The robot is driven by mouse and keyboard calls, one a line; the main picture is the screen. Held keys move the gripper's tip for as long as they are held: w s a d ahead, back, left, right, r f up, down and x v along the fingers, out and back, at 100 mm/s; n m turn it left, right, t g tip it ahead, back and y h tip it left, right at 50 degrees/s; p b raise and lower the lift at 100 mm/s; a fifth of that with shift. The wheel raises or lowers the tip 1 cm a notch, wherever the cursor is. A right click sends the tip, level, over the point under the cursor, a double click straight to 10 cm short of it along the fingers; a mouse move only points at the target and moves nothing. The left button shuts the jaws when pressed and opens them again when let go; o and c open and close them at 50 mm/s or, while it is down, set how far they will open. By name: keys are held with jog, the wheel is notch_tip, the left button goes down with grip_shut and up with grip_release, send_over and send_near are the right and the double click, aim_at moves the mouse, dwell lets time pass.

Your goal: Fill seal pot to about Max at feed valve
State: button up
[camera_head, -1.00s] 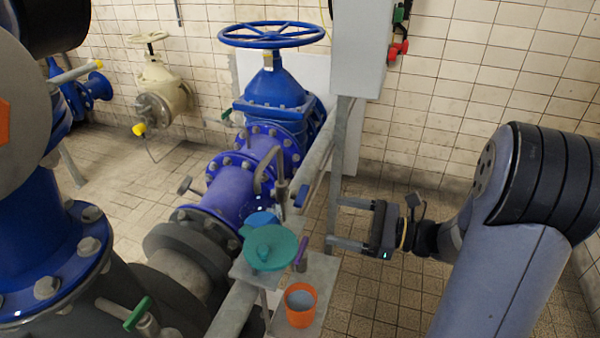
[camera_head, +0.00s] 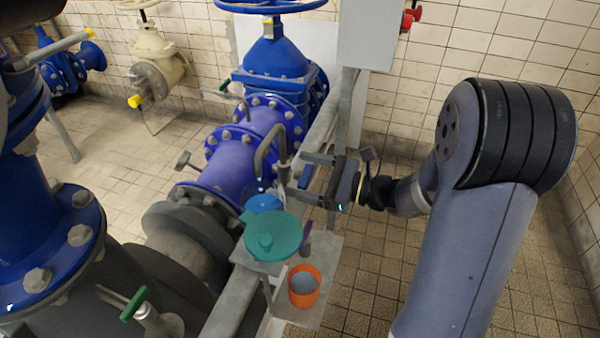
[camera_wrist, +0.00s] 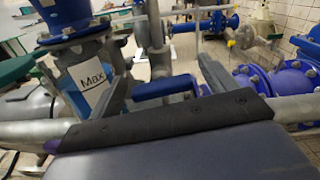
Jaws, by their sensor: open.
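My gripper (camera_head: 297,175) is open, beside the feed valve's upright pipe (camera_head: 283,172) with its bent grey spout. In the wrist view a blue lever (camera_wrist: 165,88) lies between the gripper's fingers, with no grip on it visible. The seal pot (camera_head: 262,203) is blue and stands under the spout. A teal round lid-like piece (camera_head: 272,236) sits in front of the pot on a small grey shelf.
An orange cup (camera_head: 304,287) with grey contents stands on a lower grey plate. A purple-handled item (camera_head: 306,240) is beside the teal piece. A large blue pipe (camera_head: 235,165) runs behind, and a grey box (camera_head: 365,35) stands above. Tiled floor at right is clear.

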jog(key=shift+w+a, duration=0.2)
jog(key=shift+a, duration=0.4)
jog(key=shift+c, duration=0.2)
jog(key=c, duration=0.9)
jog(key=shift+c, duration=0.3)
